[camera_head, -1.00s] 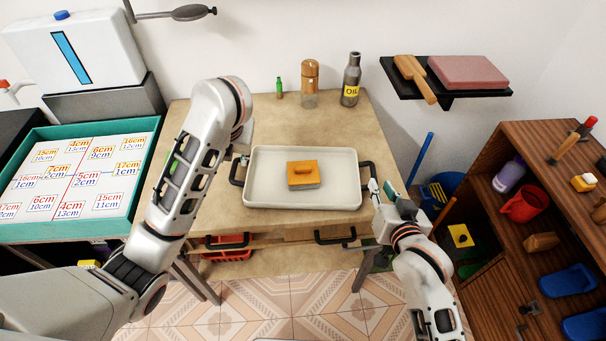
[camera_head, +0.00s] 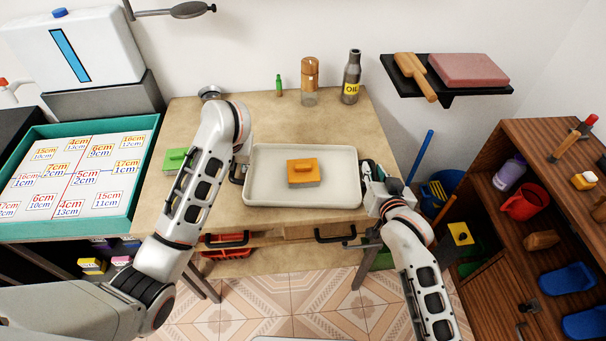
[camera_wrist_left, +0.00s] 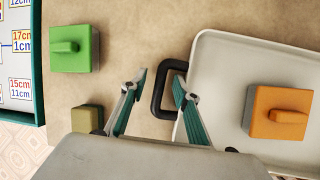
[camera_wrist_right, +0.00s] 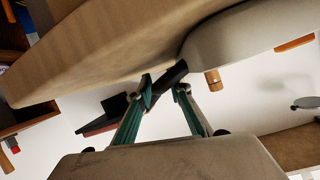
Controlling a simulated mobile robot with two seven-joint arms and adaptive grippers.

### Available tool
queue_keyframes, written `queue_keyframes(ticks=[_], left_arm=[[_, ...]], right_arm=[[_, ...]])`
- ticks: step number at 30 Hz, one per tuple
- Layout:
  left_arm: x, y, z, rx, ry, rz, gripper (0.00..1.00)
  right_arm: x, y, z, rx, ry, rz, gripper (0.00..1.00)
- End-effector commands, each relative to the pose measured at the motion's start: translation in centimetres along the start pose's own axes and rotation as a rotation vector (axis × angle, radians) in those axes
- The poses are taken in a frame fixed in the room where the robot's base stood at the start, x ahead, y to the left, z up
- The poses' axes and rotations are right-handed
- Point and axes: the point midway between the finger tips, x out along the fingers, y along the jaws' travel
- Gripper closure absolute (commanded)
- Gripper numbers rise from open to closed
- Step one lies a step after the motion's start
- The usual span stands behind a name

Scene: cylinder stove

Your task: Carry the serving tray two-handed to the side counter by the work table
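The white serving tray (camera_head: 260,193) lies on the wooden work table (camera_head: 240,110), with an orange-topped block (camera_head: 303,172) on it. My left gripper (camera_wrist_left: 158,88) is open; in the left wrist view the tray's black left handle (camera_wrist_left: 160,98) is between its fingers. The left fingers are mostly hidden by my arm in the head view. My right gripper (camera_head: 368,180) is at the tray's right end. In the right wrist view its fingers (camera_wrist_right: 165,88) are apart, with the dark right handle (camera_wrist_right: 172,75) between their tips.
A green block (camera_head: 175,160) stands left of the tray. A bottle marked OIL (camera_head: 351,78) and a brown-topped jar (camera_head: 309,82) stand at the back. A teal-rimmed labelled tray (camera_head: 128,185) is at left, and a wooden shelf unit (camera_head: 545,150) is at right.

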Motion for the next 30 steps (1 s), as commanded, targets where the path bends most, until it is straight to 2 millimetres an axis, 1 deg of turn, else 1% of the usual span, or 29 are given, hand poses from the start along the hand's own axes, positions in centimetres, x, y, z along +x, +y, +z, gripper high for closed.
queue_keyframes(ticks=[5,6,7,8,9,20,26,30], left_arm=[[0.0,0.0,0.0,0.000,0.000,0.000,0.70],[0.0,0.0,0.0,0.000,0.000,0.000,0.80],[0.0,0.0,0.0,0.000,0.000,0.000,0.88],[0.0,0.0,0.0,0.000,0.000,0.000,0.96],[0.0,0.0,0.0,0.000,0.000,0.000,1.00],[-0.2,0.1,0.1,0.000,-0.002,0.001,1.00],[-1.2,0.3,0.6,0.000,-0.004,0.001,1.00],[-2.3,0.5,1.1,-0.001,-0.006,0.001,1.00]], right_arm=[[0.0,0.0,0.0,0.000,0.000,0.000,0.81],[0.0,0.0,0.0,0.000,0.000,0.000,0.91],[0.0,0.0,0.0,0.000,0.000,0.000,0.99],[0.0,0.0,0.0,0.000,-0.001,0.000,1.00],[0.0,0.0,0.0,0.000,-0.001,0.000,1.00],[-0.1,0.0,-0.2,0.000,0.001,0.000,1.00],[-0.4,-0.3,-1.2,0.000,0.003,-0.001,1.00],[-0.9,-0.5,-2.4,-0.001,0.005,-0.001,1.00]])
